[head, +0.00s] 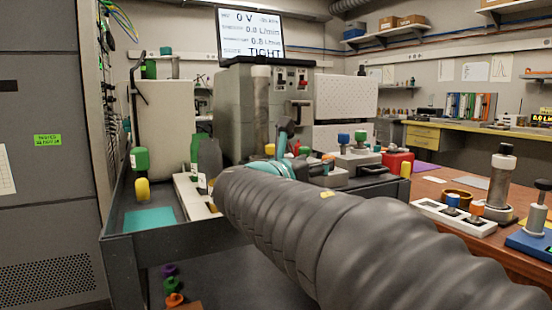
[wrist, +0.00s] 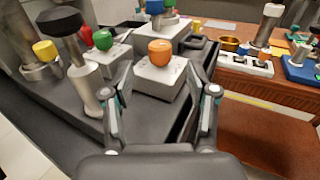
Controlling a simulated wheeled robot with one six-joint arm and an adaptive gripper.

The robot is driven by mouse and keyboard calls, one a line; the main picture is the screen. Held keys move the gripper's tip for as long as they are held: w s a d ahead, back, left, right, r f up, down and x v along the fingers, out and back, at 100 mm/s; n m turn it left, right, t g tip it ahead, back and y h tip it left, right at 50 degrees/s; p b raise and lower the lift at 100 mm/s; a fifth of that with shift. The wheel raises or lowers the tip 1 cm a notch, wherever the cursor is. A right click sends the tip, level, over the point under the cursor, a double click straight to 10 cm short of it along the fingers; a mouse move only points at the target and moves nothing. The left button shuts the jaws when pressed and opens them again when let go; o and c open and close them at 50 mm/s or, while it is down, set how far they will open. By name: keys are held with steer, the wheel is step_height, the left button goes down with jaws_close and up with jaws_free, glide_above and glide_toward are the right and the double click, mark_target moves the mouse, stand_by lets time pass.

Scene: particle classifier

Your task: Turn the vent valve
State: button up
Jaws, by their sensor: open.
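In the wrist view, my gripper (wrist: 158,82) is open, and its two fingers stand either side of an orange round knob (wrist: 160,52) on a pale box (wrist: 158,78). The knob appears beyond the fingertips, with no contact visible. No label tells me whether this is the vent valve. A green knob (wrist: 103,39) on another pale box and a black-topped grey post (wrist: 84,65) stand to its left. In the head view, my grey ribbed arm hides much of the bench, and my gripper (head: 284,143) shows only in part.
A screen (head: 250,35) reads 0 V, 0.0 L/min and TIGHT. Blue (head: 343,137) and green (head: 360,135) knobs stand behind the arm, near a red box (head: 397,161). A white block with several sockets (wrist: 245,65) lies on the brown table at right.

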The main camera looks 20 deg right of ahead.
mark_target(326, 159)
steer(key=x, duration=0.7)
steer(key=shift+w+d, duration=0.1)
steer(key=shift+d, duration=0.15)
steer(key=shift+f, duration=0.1)
jaws_close()
